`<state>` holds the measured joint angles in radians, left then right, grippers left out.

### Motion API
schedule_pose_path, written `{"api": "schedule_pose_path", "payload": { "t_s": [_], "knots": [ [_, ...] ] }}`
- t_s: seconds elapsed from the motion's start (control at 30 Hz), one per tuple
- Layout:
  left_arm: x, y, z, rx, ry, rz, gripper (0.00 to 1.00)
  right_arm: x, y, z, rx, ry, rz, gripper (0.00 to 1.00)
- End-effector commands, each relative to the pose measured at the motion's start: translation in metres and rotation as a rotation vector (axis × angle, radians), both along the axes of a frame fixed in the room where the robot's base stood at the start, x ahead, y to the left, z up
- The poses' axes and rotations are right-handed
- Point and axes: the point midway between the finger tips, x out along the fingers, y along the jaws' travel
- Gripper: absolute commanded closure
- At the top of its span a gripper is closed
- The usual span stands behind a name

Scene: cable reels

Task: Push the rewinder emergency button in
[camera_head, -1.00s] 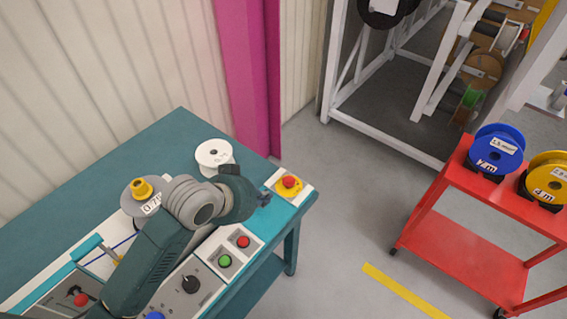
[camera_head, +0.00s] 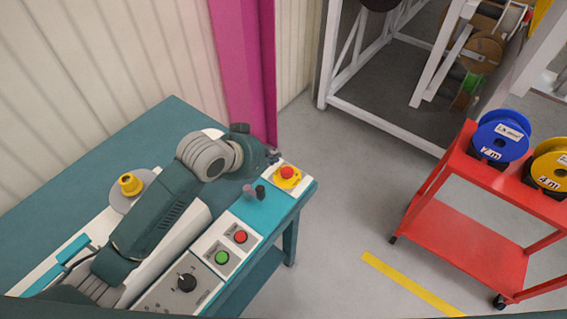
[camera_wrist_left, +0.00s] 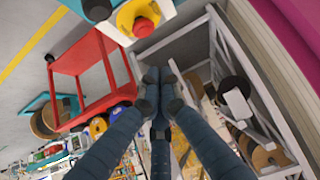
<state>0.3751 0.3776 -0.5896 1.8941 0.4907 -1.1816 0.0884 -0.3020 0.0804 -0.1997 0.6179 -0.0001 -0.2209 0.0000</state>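The emergency button (camera_head: 288,172) is a red mushroom cap on a yellow base, on a white box at the right corner of the teal bench. It also shows at the top of the left wrist view (camera_wrist_left: 143,27). My left gripper (camera_head: 274,157) is just left of and behind the button in the head view, apparently not touching it. In the wrist view its dark fingers (camera_wrist_left: 160,76) come together at the tips with nothing between them, and the button lies beyond them towards the top. The cap's pressed depth cannot be told. My right gripper is in neither view.
The bench panel has a red button (camera_head: 240,237), a green button (camera_head: 222,257) and a black knob (camera_head: 187,282). A yellow-hubbed spool (camera_head: 131,184) is left of my arm. A red cart (camera_head: 465,237) with reels stands right, across clear floor.

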Motion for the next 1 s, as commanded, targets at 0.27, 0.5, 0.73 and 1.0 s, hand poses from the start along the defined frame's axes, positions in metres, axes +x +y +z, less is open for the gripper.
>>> {"api": "schedule_pose_path", "payload": {
  "t_s": [0.27,0.5,0.73,1.0],
  "knots": [
    [0.034,-0.024,-0.039,0.0,0.002,0.001,1.0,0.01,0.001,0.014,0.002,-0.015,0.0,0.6],
    [0.039,-0.028,-0.074,0.002,0.002,0.001,1.0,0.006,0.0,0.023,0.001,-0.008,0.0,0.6],
    [0.039,-0.029,-0.088,0.001,-0.002,0.0,1.0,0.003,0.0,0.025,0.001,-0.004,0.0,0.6],
    [0.039,-0.029,-0.089,0.001,-0.002,0.0,1.0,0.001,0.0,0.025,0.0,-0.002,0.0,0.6]
  ]
}}
